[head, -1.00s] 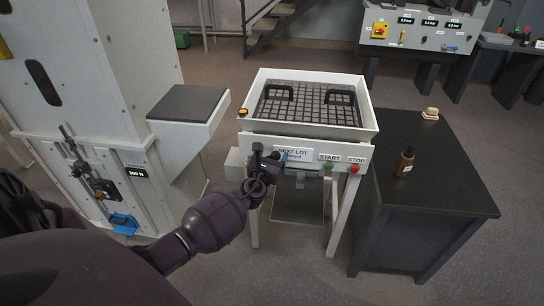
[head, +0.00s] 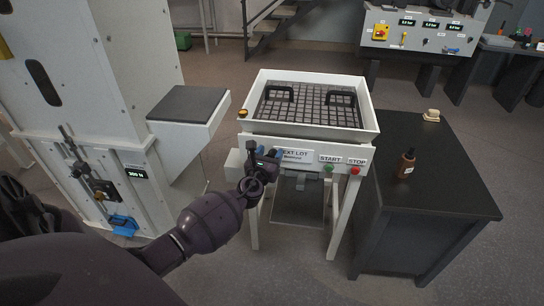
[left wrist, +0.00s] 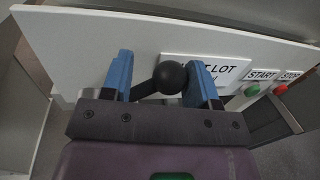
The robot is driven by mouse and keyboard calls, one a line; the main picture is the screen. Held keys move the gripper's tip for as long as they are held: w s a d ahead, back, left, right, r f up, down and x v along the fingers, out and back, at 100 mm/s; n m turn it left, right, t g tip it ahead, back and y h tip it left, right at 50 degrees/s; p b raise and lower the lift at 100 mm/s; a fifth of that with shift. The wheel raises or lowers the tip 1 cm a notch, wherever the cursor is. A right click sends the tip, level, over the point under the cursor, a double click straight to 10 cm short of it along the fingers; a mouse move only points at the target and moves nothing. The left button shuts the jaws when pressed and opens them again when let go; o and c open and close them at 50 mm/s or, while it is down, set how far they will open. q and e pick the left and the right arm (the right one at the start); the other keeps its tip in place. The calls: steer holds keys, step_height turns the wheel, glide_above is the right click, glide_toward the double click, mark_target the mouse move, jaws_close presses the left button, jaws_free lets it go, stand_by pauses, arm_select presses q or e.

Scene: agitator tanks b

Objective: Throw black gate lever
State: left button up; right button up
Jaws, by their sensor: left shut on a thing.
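The black gate lever (left wrist: 172,77) shows in the left wrist view as a black ball knob on a dark rod, in front of the white machine panel. My left gripper (head: 270,153) is at the panel's front, left of the START button. In the left wrist view its two blue fingers (left wrist: 158,66) stand on either side of the lever, and it is shut on it. In the head view the gripper hides the lever. My right gripper is not in view.
The panel belongs to a white stand (head: 318,134) with a grid top. The green START button (head: 330,168) and red STOP button (head: 355,171) sit to the right. A dark cabinet (head: 440,190) with a brown bottle (head: 405,163) stands at right, a white machine (head: 125,80) at left.

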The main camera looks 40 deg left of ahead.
mark_target(248, 137)
arm_select(q)
steer(key=n, duration=0.1)
steer(key=s+a+n+b, duration=0.1)
steer(key=n+b, duration=0.1)
steer(key=shift+s+a+f, duration=0.15)
steer(key=shift+s+a, duration=0.05)
steer(key=shift+s, duration=0.05)
steer(key=s+a+r+n+y+b, duration=0.2)
steer(key=a+n+b, duration=0.3)
steer(key=n, duration=0.4)
steer(key=shift+s+t, duration=0.4)
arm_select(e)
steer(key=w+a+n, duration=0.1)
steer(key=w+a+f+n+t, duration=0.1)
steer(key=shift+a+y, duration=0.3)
arm_select(q)
steer(key=shift+r, duration=0.15)
steer(key=o, duration=1.3)
steer(key=shift+a+r, duration=0.15)
steer(key=shift+r, duration=0.1)
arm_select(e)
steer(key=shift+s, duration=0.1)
